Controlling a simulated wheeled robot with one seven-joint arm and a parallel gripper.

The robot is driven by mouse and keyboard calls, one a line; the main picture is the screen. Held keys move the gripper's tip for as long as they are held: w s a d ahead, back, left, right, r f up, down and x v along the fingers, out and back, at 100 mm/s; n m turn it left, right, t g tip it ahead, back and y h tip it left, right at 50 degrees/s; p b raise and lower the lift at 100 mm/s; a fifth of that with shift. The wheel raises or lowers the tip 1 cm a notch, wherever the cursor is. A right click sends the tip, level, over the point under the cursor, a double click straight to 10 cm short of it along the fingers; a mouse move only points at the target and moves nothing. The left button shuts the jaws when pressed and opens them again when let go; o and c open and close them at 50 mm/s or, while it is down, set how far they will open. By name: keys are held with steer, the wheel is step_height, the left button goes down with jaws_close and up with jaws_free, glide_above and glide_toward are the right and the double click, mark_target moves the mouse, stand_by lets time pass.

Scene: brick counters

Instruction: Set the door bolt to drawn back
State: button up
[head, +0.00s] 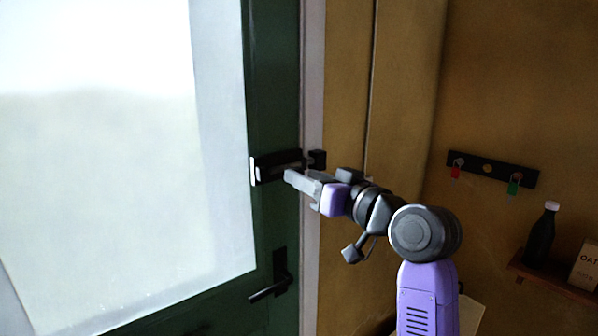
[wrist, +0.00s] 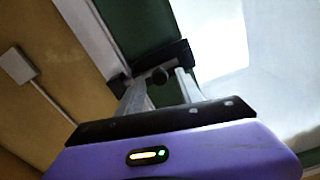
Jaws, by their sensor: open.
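The door bolt (head: 275,163) is a black housing on the green door's right edge in the head view, with a small black keeper (head: 317,158) on the frame beside it. In the wrist view the bolt housing (wrist: 174,53) lies beyond my fingers, and its round dark knob (wrist: 159,75) shows between them. My gripper (head: 290,175) is open at the bolt, and its fingers (wrist: 160,82) stand on either side of the knob in the wrist view. I cannot tell whether they touch it. My fingers partly hide the bolt, and its rod's position is unclear.
A black door handle (head: 279,278) sits below the bolt. The door has a large bright window pane (head: 100,170). On the wall to the right are a key rack (head: 491,170) and a shelf (head: 553,277) with a dark bottle (head: 541,238) and a carton (head: 585,266).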

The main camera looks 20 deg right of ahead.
steer(key=shift+x, duration=1.2)
jaws_close()
stand_by(0.6)
